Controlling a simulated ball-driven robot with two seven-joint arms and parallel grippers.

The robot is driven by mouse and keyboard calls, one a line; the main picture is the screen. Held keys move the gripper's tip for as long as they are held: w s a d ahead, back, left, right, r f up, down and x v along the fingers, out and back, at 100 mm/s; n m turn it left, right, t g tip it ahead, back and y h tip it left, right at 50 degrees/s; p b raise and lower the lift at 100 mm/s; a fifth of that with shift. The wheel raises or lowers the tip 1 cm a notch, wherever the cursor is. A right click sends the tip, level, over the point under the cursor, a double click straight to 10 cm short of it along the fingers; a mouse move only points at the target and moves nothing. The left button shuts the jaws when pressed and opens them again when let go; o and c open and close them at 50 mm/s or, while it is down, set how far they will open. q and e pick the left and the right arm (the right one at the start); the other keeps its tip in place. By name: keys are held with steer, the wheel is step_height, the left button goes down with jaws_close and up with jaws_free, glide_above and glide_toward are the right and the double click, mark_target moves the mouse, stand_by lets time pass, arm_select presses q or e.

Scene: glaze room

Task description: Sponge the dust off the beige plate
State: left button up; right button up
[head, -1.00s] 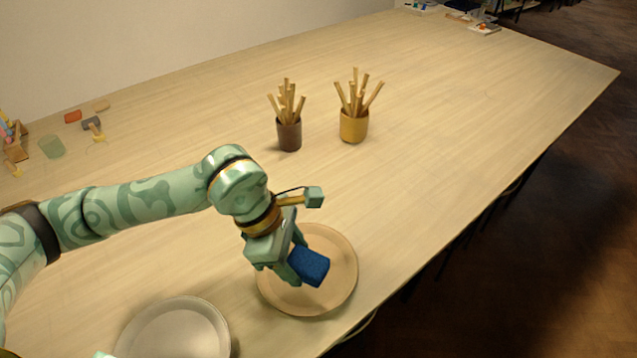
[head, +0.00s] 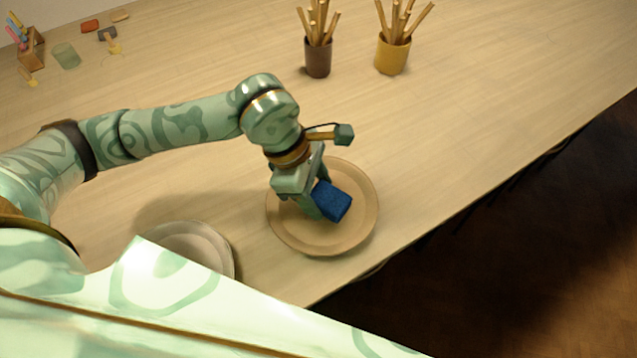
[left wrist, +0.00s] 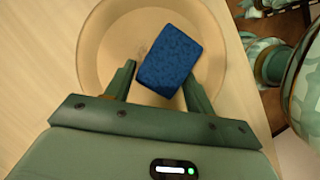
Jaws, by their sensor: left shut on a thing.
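The beige plate (head: 298,232) lies on the table near its front edge. It also shows in the left wrist view (left wrist: 100,62). My left gripper (head: 318,203) is over the plate, shut on a blue sponge (head: 335,202). In the left wrist view the sponge (left wrist: 170,60) sits tilted between the two fingers and hides part of the plate's middle. A faint darker smudge shows on the plate beside the sponge. I cannot tell whether the sponge touches the plate. My right gripper is not in view.
A pale grey plate (head: 190,240) lies left of the beige one, partly hidden by my own arm. A brown cup (head: 318,60) and a yellow cup (head: 392,56), both with sticks, stand behind. A green glass (head: 66,56) and small items are far left.

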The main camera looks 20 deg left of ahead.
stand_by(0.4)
arm_select(q)
steer(key=shift+f+b, duration=0.55)
steer(key=shift+f, duration=0.35)
steer(key=shift+c, duration=0.2)
